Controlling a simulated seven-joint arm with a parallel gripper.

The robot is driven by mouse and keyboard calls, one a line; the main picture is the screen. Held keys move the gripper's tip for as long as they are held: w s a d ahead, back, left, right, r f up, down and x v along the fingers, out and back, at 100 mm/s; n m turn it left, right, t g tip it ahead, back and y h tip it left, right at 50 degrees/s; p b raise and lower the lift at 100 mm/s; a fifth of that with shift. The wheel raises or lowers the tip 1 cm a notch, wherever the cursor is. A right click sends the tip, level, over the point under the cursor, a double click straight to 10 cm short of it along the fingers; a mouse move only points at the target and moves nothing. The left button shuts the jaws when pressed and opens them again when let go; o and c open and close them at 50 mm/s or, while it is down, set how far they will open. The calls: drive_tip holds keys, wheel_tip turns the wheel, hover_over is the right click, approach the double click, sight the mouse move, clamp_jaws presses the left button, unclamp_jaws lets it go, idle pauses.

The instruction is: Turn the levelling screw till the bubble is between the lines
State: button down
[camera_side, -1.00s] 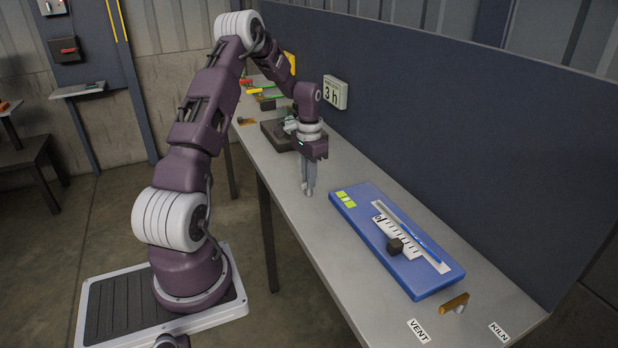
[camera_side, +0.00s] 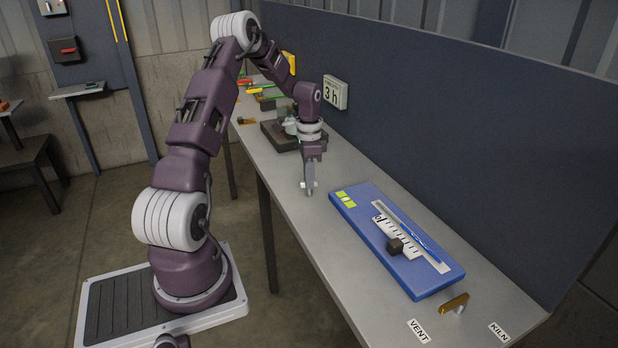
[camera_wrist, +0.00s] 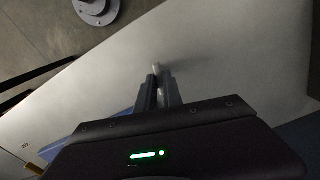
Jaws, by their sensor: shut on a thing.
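My gripper (camera_side: 309,192) points straight down over the table, to the left of the blue board. It is shut on a small pale piece (camera_side: 303,185), which looks like the head of the levelling screw. The fingers hide most of it. In the wrist view the pale piece (camera_wrist: 157,70) shows between the fingertips (camera_wrist: 157,82). A yellow-green level vial (camera_side: 345,199) lies on the far-left end of the blue board (camera_side: 370,250). It has a paler patch in its middle, but the bubble and lines are too small to tell apart.
The blue board also carries a white scale (camera_side: 392,235), a blue rod and a dark block (camera_side: 395,246). A brass-coloured piece (camera_side: 454,303) lies near the VENT label (camera_side: 419,330). A dark-based device (camera_side: 275,133) stands behind my gripper. A partition (camera_side: 450,130) closes the back.

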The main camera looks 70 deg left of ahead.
drive_tip(key=shift+r, duration=0.1)
drive_tip(key=c, duration=1.5)
unclamp_jaws()
wheel_tip(320, 180, up, 7)
drive_tip(key=shift+f, duration=0.1)
